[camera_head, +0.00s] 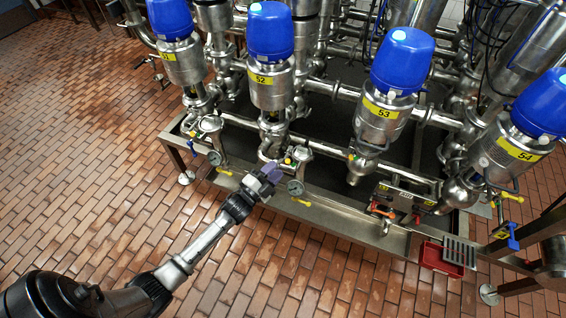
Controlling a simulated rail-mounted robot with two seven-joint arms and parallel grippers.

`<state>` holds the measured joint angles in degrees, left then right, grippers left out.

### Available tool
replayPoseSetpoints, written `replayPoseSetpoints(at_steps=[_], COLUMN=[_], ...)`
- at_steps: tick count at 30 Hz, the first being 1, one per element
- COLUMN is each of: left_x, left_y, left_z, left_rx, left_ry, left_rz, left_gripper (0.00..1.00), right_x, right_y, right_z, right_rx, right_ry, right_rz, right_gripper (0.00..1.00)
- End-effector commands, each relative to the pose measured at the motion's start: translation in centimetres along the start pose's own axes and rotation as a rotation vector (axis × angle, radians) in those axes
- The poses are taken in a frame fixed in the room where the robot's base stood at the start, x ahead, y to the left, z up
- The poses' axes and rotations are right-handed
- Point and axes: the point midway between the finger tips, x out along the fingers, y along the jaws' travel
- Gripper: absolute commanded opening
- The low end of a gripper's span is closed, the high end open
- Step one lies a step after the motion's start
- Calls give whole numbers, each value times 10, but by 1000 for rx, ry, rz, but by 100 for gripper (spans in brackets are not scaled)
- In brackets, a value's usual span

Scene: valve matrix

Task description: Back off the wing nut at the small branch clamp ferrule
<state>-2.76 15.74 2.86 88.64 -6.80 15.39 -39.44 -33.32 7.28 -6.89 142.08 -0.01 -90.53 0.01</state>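My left arm reaches in from the lower left, and its gripper (266,178) is at the small branch piping below the valve labelled 52 (266,80). A purple-grey part shows at its fingertips; I cannot tell whether it belongs to the gripper or the fitting. The small branch fittings (299,154) stand just right of and behind the fingertips, with a round gauge (295,187) close beside them. The clamp ferrule and its wing nut are too small or hidden to make out. Whether the fingers are open or shut is unclear. My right gripper is not in view.
Blue-topped valves 51 (183,62), 53 (384,110) and 54 (512,150) stand in the row. A steel drip tray (350,217) runs beneath them. A red bin (441,259) hangs at the right. The brick-tiled floor (90,150) is open at left.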

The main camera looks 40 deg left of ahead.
Motion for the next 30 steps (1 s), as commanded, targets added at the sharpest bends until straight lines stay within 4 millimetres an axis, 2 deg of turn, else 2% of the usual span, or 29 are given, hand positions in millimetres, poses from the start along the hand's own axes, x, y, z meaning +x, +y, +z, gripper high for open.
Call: replayPoseSetpoints(at_steps=[3,9,15,23,30], left_x=[18,38,45,46,46], left_y=[0,0,0,0,0], left_z=[1,0,0,0,0], left_rx=[0,0,0,-1,-1], left_ry=[0,0,0,-1,-1], left_rz=[-1,0,0,1,1], left_gripper=[33,33,33,33,12], right_x=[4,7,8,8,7], right_y=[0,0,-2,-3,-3], right_z=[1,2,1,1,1], right_rx=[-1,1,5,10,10], right_ry=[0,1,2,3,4], right_rz=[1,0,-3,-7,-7], right_gripper=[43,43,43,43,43])
